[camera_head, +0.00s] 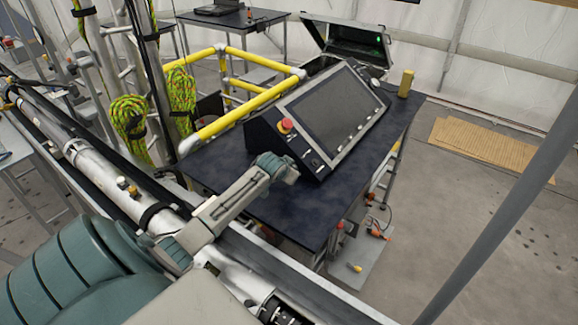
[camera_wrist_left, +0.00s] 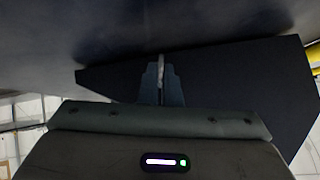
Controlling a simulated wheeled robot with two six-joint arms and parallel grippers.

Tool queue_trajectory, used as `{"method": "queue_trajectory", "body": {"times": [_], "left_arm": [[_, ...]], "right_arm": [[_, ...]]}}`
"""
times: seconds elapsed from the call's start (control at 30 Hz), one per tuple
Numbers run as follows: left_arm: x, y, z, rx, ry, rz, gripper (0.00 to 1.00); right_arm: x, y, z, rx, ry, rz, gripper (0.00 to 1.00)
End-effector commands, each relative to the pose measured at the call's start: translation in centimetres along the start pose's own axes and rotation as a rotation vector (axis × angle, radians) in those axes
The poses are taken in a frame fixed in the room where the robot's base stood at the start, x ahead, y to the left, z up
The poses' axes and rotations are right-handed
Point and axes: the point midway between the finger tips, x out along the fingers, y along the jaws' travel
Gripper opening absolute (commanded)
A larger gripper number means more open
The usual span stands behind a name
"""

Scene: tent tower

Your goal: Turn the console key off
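The console (camera_head: 328,112) is a dark, sloped box with a large screen, standing on a dark-topped table (camera_head: 285,212). A red button (camera_head: 286,125) sits on its left face. Below the button is a small round fitting (camera_head: 315,162) that looks like the key switch; whether a key is in it is too small to tell. My left gripper (camera_head: 290,173) is beside the console's lower left corner. In the left wrist view its fingers (camera_wrist_left: 161,82) are close together before a dark panel, with a thin pale strip between them that I cannot identify. My right gripper is not in view.
Yellow rails (camera_head: 243,105) stand behind the console's left side. A small yellow block (camera_head: 406,83) stands at the table's far right, and an open case (camera_head: 347,42) is behind the console. Rope coils (camera_head: 130,117) hang at left. A grey pole (camera_head: 510,205) crosses the right.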

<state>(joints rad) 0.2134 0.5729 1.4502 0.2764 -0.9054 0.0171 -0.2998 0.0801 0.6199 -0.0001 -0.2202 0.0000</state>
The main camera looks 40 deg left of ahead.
Motion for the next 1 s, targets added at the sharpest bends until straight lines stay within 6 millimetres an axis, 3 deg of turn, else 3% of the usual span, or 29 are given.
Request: {"method": "queue_trajectory", "body": {"times": [0.43, 1.0], "left_arm": [[0.1, -0.55, 0.1, -0.175, -0.001, 0.173, 0.0], [0.11, -0.57, 0.13, -0.204, -0.001, 0.204, 0.0]], "right_arm": [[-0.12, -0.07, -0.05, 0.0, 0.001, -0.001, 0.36], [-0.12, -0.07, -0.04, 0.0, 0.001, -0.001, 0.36]]}}
